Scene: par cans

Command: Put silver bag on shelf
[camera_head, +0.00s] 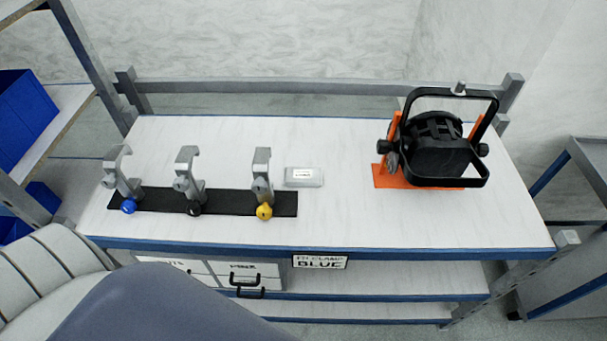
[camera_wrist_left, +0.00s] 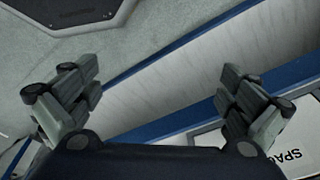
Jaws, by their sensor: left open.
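A small silver-grey flat packet (camera_head: 304,177) with a white label, which looks like the silver bag, lies on the white tabletop (camera_head: 340,220) just right of the black strip. A white lower shelf (camera_head: 400,280) with a blue edge runs under the tabletop. My left gripper (camera_wrist_left: 155,105) is open and empty in the left wrist view, its fingers wide apart over a blue-edged white board (camera_wrist_left: 190,85). The bag does not show in that view. The head view shows my left arm at lower left, but not its gripper. My right gripper is not in view.
Several grey clamps stand along a black strip (camera_head: 230,202), with blue, black and yellow knobs. A black lamp (camera_head: 435,150) stands on an orange mat (camera_head: 388,178). Drawers (camera_head: 255,273) sit below the table. Blue bins (camera_head: 22,115) stand on a left rack. The tabletop's front right is clear.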

